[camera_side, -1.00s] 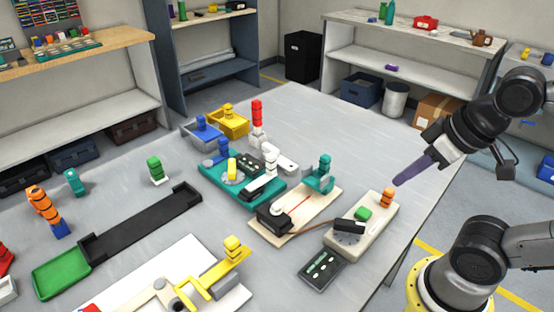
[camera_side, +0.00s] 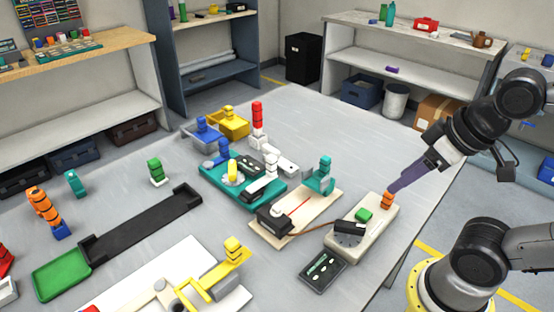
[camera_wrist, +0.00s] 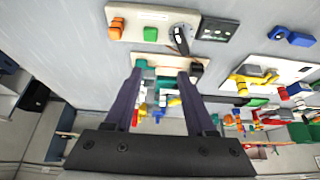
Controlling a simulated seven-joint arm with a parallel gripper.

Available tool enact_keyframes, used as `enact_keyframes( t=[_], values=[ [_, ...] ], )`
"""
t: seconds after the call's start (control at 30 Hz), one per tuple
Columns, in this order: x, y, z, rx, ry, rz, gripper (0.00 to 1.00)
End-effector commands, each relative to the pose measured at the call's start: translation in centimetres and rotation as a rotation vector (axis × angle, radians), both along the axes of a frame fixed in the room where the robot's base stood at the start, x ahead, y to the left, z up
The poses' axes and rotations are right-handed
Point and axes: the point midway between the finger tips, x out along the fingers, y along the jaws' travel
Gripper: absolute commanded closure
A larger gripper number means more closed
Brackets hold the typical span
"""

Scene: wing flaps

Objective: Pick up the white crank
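A piece that looks like the white crank, a white upright knob on a white arm (camera_side: 262,186), lies on the teal board (camera_side: 235,198) in the middle of the table. Another white arm (camera_side: 283,160) lies just behind it, by a red knob. I cannot tell for sure which is meant. My gripper (camera_side: 391,190) has purple fingers and is at the right side of the table, well away from both. Its tips appear close to the orange knob; contact is unclear. In the wrist view its fingers (camera_wrist: 160,74) are spread with nothing held.
The cream box (camera_side: 375,238) carries the orange knob (camera_side: 387,200), a green button and a black dial. A beige board (camera_side: 310,215) with a teal knob (camera_side: 325,170) stands between gripper and teal board. Bare table lies behind these.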

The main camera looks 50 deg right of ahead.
Motion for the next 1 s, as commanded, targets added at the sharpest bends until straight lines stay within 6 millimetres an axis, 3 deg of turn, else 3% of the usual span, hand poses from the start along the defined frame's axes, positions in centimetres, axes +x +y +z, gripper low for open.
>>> enact_keyframes(
  t=[0.03,0.23,0.47,0.67,0.87,1.0],
  values=[
    [0.0,0.0,0.0,0.000,0.000,0.000,0.33],
    [0.0,0.0,0.0,0.000,0.000,0.000,0.00],
    [0.0,0.0,0.0,-0.003,0.000,0.005,0.00],
    [-0.6,0.0,0.0,-0.075,0.030,0.146,0.00],
    [1.5,0.0,5.6,-0.227,0.011,0.428,0.00],
    [4.6,-0.1,9.7,-0.321,0.033,0.619,0.00]
  ],
)
